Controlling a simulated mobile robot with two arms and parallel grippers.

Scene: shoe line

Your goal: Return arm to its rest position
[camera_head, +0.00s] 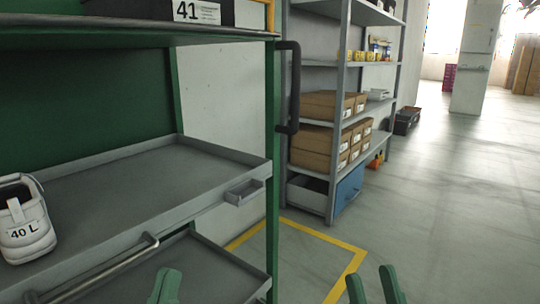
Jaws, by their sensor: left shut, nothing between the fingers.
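My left gripper (168,274) shows at the bottom edge, left of centre, in front of the green-framed rack. Its green fingers are together and hold nothing. My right gripper (371,273) shows at the bottom edge, right of centre, above the floor. Its two green fingers stand apart with nothing between them. Both arms are hidden below the picture's edge. A white shoe (24,222) marked "40 L" sits at the far left on the rack's grey middle tray (150,178), apart from both grippers.
The rack's green post (273,190) with a black handle (290,90) stands between the grippers. A lower tray (215,270) lies behind my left gripper. Shelving (338,110) with brown boxes (322,147) stands behind. Yellow tape (345,270) marks the floor; the floor at right is clear.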

